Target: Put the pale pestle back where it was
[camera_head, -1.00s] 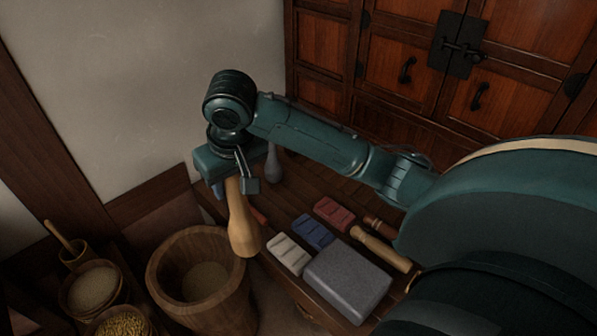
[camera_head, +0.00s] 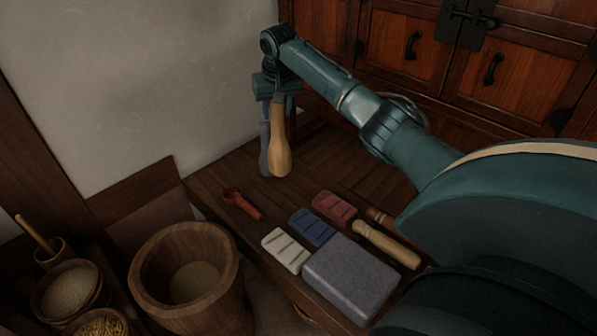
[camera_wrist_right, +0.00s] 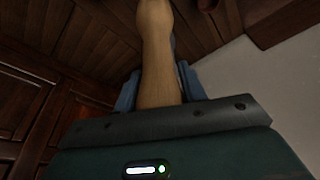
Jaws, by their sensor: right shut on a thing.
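The pale wooden pestle (camera_head: 280,148) hangs upright, thick end down, from my right gripper (camera_head: 277,100), over the back of the low table (camera_head: 215,185) near the wall. In the right wrist view the pestle (camera_wrist_right: 157,62) runs between the two blue fingers, which are shut on its handle. A grey pestle (camera_head: 264,158) shows just left of and behind the pale one, partly hidden; I cannot tell whether they touch. My left gripper is not in view.
A wooden mortar (camera_head: 143,280) stands on the floor at left. On the table are a red spoon (camera_head: 242,204), white (camera_head: 286,250), blue (camera_head: 312,227) and red (camera_head: 334,207) blocks, a grey stone slab (camera_head: 350,280) and a wooden roller (camera_head: 386,245). A cabinet (camera_head: 440,85) stands behind.

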